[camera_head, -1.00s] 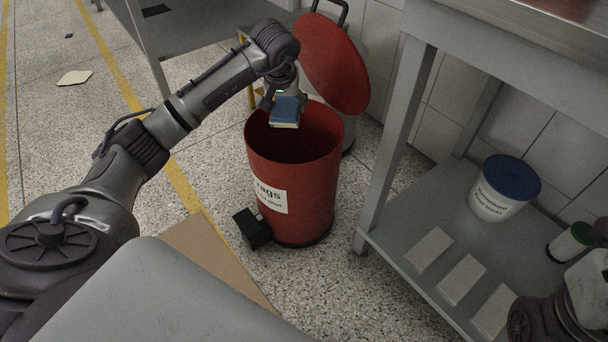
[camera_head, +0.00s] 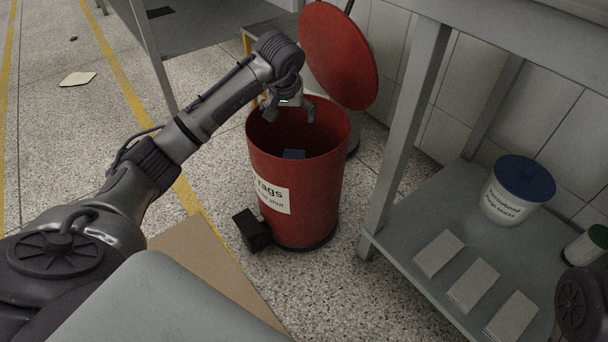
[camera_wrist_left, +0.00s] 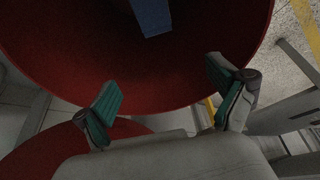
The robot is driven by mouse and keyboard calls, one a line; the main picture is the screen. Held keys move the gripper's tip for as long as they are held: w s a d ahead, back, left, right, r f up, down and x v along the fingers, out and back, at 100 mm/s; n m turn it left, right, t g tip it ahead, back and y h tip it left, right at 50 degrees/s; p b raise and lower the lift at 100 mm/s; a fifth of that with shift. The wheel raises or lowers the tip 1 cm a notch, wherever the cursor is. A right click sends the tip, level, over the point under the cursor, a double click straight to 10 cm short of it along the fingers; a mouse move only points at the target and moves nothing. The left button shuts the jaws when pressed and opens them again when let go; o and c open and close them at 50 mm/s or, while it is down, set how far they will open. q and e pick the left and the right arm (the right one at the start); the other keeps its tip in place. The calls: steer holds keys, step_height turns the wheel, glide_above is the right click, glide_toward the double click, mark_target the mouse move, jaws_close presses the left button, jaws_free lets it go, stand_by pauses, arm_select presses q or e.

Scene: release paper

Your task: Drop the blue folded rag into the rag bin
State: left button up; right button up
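The red rag bin (camera_head: 297,190) stands on the floor with its round lid (camera_head: 340,55) tilted up behind it. The blue folded rag (camera_head: 293,154) shows inside the bin, below the rim and apart from my gripper. My left gripper (camera_head: 291,117) is over the bin's mouth with its fingers spread and nothing between them. In the left wrist view, the two teal finger pads (camera_wrist_left: 165,95) are wide apart, and the rag (camera_wrist_left: 151,17) shows beyond them within the red bin. Whether the rag is resting or still falling I cannot tell. My right gripper is not in view.
A grey shelf unit (camera_head: 400,235) stands right of the bin, holding a white tub with a blue lid (camera_head: 518,190) and several pale flat blocks (camera_head: 438,253). A black pedal (camera_head: 251,231) sticks out at the bin's foot. The floor to the left is mostly open.

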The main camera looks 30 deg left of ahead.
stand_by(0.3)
arm_select(q)
steer(key=v, duration=1.2)
steer(key=shift+d+f, duration=0.1)
